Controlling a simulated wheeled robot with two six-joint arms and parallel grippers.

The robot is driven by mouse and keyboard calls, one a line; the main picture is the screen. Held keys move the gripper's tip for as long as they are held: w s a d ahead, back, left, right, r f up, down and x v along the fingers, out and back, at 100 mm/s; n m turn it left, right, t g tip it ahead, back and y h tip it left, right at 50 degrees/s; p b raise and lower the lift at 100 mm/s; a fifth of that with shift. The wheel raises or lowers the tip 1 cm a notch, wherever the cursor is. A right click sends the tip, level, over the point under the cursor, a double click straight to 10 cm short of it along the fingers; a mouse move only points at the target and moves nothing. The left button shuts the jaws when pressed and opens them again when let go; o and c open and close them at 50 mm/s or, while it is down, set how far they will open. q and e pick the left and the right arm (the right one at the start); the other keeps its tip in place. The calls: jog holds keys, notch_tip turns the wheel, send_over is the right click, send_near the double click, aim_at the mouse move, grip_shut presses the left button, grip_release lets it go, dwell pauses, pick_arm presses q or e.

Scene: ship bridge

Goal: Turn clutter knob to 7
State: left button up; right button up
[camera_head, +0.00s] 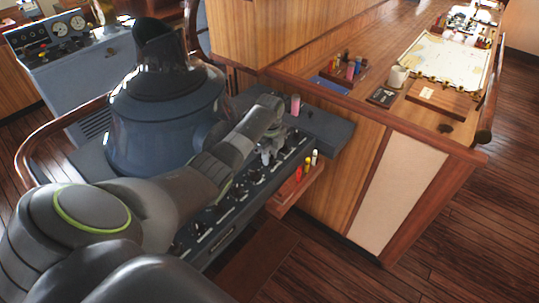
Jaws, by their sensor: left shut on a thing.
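The dark control panel (222,212) of the console carries a row of small knobs and light label strips, too small to read. My left arm reaches over it from the lower left. My left gripper (267,157) points down at the panel's upper part, with its fingers shut on a small knob there. The fingers hide that knob, and I cannot read which knob it is or where it points. My right gripper is out of view.
A large dark radar hood (165,110) stands left of my gripper. A pink cylinder (295,105) stands behind the panel. Red, yellow and white markers (307,167) sit on a wooden ledge to the right. A chart table (405,115) holds a mug (398,77) and chart (447,60).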

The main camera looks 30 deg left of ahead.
pick_arm(q)
jog(key=shift+d+m, duration=0.1)
jog(key=shift+m, duration=0.5)
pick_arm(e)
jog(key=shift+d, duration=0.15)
pick_arm(q)
jog(key=o, duration=1)
